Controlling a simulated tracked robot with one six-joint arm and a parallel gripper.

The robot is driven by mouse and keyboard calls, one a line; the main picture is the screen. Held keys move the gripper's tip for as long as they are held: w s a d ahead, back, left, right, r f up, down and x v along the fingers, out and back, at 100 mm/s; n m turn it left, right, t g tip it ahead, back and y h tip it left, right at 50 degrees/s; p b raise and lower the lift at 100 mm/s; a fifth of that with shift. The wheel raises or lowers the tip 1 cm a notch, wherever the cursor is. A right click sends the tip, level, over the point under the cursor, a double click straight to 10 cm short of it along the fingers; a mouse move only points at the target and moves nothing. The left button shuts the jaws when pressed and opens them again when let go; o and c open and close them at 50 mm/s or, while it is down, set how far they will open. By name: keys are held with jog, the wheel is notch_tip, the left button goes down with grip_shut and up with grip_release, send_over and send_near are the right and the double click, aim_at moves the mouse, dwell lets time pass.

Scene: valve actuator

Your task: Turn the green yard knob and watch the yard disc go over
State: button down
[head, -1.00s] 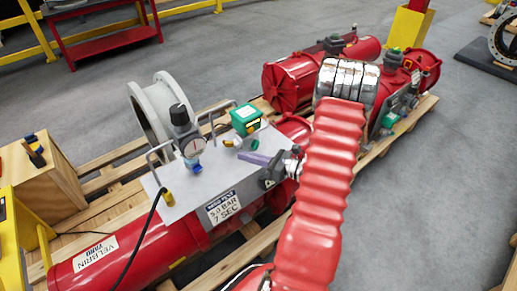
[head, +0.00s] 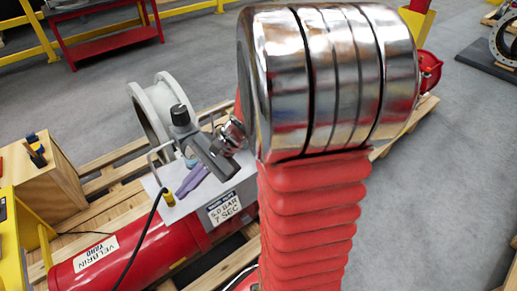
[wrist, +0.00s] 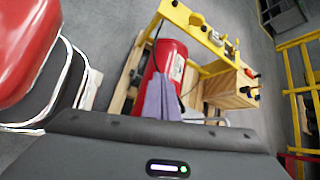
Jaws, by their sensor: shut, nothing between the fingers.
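My gripper (head: 181,193) hangs over the grey control panel on the red actuator, its purple fingers pointing down to the lower left. The fingers are together and empty; they also show in the wrist view (wrist: 160,88), against the red cylinder. The red cylinder (head: 130,250) carries a VELBRIN YARD label. A grey flanged valve body (head: 143,112) stands behind the panel; its disc cannot be made out. The green knob does not show now; my arm and gripper cover the right part of the panel. I cannot tell whether the fingers touch the panel.
A 5.0 BAR plate (head: 224,208) faces front. A wooden box (head: 42,185) stands left.

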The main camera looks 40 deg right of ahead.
jog(key=s+a+r+n+t+h, duration=0.2)
jog(key=s+a+r+n+h, duration=0.2)
jog(key=s+r+n+h, duration=0.5)
jog(key=shift+s+r+n, duration=0.4)
jog(key=shift+r+n, duration=0.45)
jog(key=shift+n, duration=2.45)
